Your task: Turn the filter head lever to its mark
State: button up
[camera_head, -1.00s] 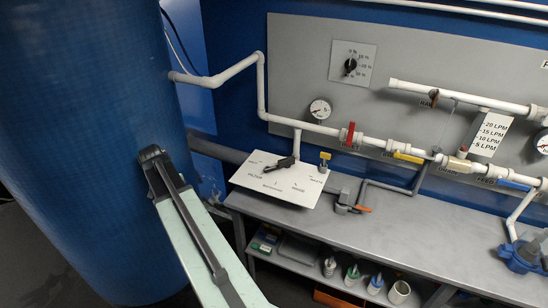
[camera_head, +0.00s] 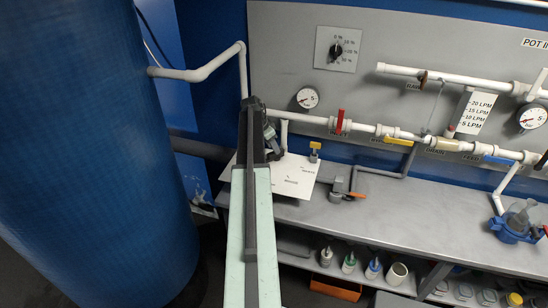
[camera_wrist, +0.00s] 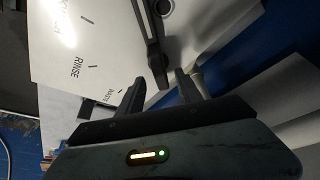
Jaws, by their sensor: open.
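The filter head is a white plate (camera_head: 300,188) with printed position words on the grey bench; my arm hides its left part in the head view. In the wrist view the plate (camera_wrist: 105,48) shows "RINSE" and another word, each by a short tick. The dark lever (camera_wrist: 152,45) reaches down from the top of that view. My gripper (camera_wrist: 160,78) is open, with one finger on each side of the lever's end. A gap shows on the left; contact on the right is unclear. In the head view my arm mostly hides the lever.
A large blue tank (camera_head: 85,150) stands on the left. White pipes with a red-handled valve (camera_head: 340,121) and a yellow-handled valve (camera_head: 398,141) run behind the plate. An orange-handled valve (camera_head: 355,195) sits right of it. The bench (camera_head: 420,215) is mostly clear farther right.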

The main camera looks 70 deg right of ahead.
jog(key=b+x, duration=0.3)
jog(key=x, duration=0.2)
jog(key=shift+r, duration=0.1)
grip_shut()
jog(key=shift+a, duration=0.1)
dwell(1.0)
